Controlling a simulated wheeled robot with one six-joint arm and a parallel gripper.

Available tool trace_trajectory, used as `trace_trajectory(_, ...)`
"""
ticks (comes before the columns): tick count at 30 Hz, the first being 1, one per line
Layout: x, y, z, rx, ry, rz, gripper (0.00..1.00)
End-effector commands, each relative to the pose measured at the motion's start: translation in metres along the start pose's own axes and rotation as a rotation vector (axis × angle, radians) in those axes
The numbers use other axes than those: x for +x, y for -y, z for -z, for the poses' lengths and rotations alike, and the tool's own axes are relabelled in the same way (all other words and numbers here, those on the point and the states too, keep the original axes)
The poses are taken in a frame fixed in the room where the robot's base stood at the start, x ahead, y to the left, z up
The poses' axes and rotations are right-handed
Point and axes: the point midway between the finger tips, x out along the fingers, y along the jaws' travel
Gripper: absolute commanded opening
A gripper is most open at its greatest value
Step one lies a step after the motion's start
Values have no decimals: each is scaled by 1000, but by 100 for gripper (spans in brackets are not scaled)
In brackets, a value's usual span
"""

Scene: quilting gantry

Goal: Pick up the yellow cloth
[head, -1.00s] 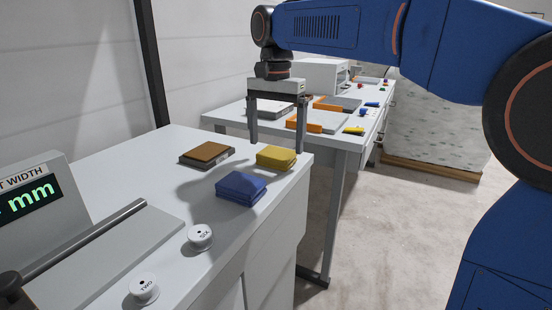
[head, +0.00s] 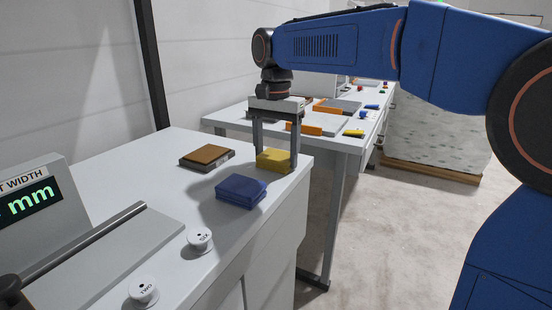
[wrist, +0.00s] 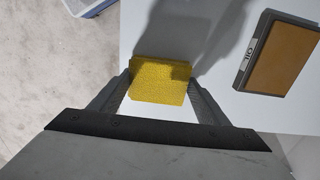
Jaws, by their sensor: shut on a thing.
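The yellow cloth (head: 273,161) is a folded pad lying on the white table near its far right corner. It also shows in the wrist view (wrist: 160,80), between the two fingers. My gripper (head: 276,160) points straight down over it, with one finger at each side of the cloth. In the wrist view my gripper (wrist: 160,92) has both fingers against the cloth's sides. It is shut on the cloth, which appears still at table height.
A folded blue cloth (head: 241,190) lies just in front of the yellow one. A brown-topped block (head: 207,157) sits to the left. Two white spools, one at the front (head: 143,292) and one behind it (head: 200,239), stand nearer me. A second table with tools is behind.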

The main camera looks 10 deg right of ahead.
Motion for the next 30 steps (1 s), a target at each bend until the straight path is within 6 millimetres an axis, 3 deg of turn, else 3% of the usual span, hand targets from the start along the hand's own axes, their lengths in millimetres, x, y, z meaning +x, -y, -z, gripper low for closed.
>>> trace_trajectory(5, -11, 1, 0, 0, -2, 3, 48)
trace_trajectory(19, -87, 1, 0, 0, -1, 2, 48)
trace_trajectory(30, -100, 0, 0, 0, 0, 0, 48)
